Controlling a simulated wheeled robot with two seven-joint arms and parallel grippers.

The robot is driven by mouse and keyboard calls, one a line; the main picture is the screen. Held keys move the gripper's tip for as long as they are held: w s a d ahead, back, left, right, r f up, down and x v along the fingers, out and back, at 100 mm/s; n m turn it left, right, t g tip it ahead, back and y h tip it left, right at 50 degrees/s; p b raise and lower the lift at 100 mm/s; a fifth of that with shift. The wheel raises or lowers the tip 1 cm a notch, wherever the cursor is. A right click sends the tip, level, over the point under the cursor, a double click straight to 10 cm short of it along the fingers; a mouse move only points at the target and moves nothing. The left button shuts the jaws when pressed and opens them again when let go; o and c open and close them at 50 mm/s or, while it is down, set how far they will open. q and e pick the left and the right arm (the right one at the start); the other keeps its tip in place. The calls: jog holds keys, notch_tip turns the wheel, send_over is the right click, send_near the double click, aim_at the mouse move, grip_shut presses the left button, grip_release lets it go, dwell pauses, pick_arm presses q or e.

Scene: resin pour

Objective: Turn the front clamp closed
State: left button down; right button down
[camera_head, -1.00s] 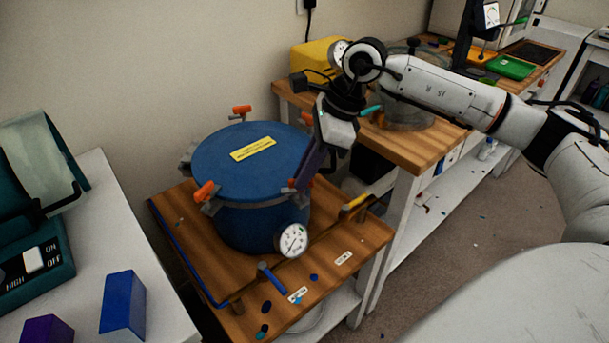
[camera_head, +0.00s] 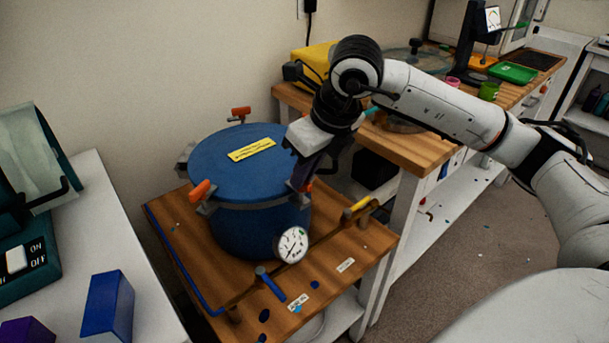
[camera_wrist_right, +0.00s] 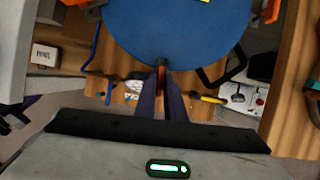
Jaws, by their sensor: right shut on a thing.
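The blue pressure pot (camera_head: 240,225) stands on a wooden stand, its blue lid (camera_head: 225,165) on top with a yellow label. The clamp at the lid's right front edge has an orange handle (camera_head: 308,187), mostly covered by my fingers in the head view. My right gripper (camera_head: 302,178) is shut on this handle. In the right wrist view the orange handle (camera_wrist_right: 162,64) shows between the fingertips of my right gripper (camera_wrist_right: 161,75), at the lid's rim. Other orange-handled clamps sit at the left (camera_head: 202,190) and back (camera_head: 240,113) of the rim. My left gripper is not in view.
A pressure gauge (camera_head: 291,245), a blue-handled valve (camera_head: 268,280) and a yellow-handled valve (camera_head: 358,208) stick out low around the pot. A wooden bench (camera_head: 410,150) stands close on the right, with a yellow box (camera_head: 318,60) on it. A white table (camera_head: 90,200) is at left.

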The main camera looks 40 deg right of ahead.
jog(key=shift+m, duration=0.6)
jog(key=c, duration=1.8)
grip_release()
jog(key=shift+c, duration=0.2)
jog(key=v, duration=1)
jog(key=shift+a+r, duration=0.15)
jog(key=shift+a, duration=0.05)
jog(key=shift+s, duration=0.1)
